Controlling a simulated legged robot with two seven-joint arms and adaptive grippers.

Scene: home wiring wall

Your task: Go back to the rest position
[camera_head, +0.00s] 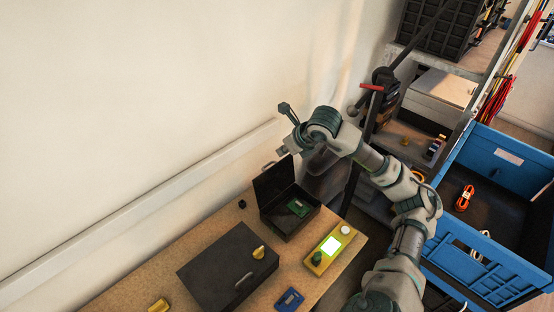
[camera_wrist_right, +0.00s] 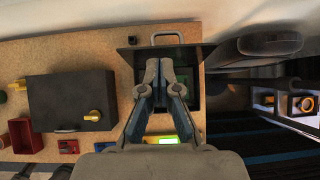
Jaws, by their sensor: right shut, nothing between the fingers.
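My right gripper (camera_head: 283,151) is raised by the wall, above and behind the open lid of a dark box (camera_head: 289,222). In the right wrist view its two fingers (camera_wrist_right: 165,68) are drawn together at the tips, with nothing between them. The open box (camera_wrist_right: 190,98) shows behind the fingers there, partly hidden by them. I cannot tell the exact height of the gripper over the box. My left gripper is in neither view.
A closed dark box with a yellow knob (camera_head: 226,268) and a yellow device with a lit screen (camera_head: 318,262) are on the wooden table (camera_head: 208,222). A green board (camera_head: 299,208) lies in the open box. A blue crate (camera_head: 490,262) and shelving stand at right.

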